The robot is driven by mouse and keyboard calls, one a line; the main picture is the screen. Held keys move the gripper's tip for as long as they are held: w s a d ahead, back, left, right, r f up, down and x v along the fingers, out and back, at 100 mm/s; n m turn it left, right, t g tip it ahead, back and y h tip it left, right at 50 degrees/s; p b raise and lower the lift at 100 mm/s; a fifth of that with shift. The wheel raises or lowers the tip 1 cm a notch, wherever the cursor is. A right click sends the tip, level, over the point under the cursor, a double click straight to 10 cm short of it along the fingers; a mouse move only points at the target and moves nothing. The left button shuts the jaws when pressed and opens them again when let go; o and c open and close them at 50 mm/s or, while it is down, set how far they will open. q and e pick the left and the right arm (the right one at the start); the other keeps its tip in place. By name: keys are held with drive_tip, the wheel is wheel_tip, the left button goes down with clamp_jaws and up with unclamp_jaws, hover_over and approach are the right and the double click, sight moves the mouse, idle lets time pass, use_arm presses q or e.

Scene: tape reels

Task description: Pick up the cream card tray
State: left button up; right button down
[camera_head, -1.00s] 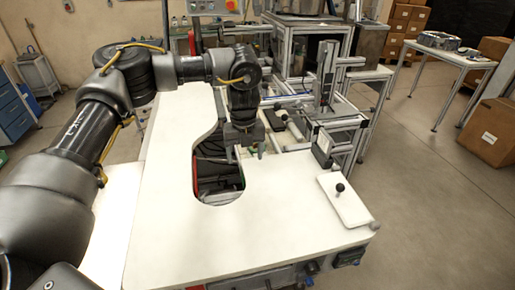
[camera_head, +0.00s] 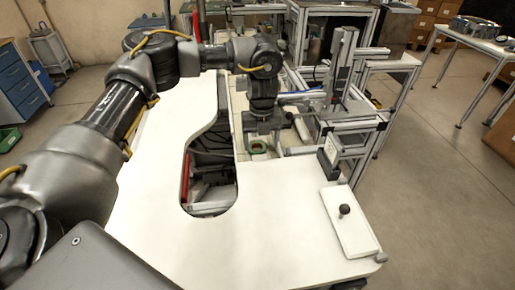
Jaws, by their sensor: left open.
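My left gripper (camera_head: 263,138) hangs pointing down beyond the cutout in the white table, near the metal frame. It is open. No other cream tray can be made out clearly. My right gripper is not in view.
The white table (camera_head: 270,230) has a rounded cutout (camera_head: 211,175) with dark machinery inside. A white plate with a black knob (camera_head: 344,210) lies at its right corner. An aluminium frame with an upright post (camera_head: 341,65) stands close right of my gripper.

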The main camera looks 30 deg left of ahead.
sight(260, 158)
use_arm(q)
drive_tip(key=f, duration=0.1)
drive_tip(key=w+f, duration=0.1)
drive_tip(key=f, duration=0.1)
drive_tip(key=shift+f, duration=0.1)
drive_tip(key=shift+s, duration=0.2)
drive_tip(key=f, duration=0.3)
drive_tip(key=f+p, duration=0.1)
drive_tip(key=f, duration=0.1)
drive_tip(key=shift+a, duration=0.3)
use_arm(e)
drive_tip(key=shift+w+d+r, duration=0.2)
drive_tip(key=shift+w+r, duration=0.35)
use_arm(q)
drive_tip(key=shift+c, duration=0.3)
drive_tip(key=c, duration=1.1)
drive_tip(key=shift+r, duration=0.15)
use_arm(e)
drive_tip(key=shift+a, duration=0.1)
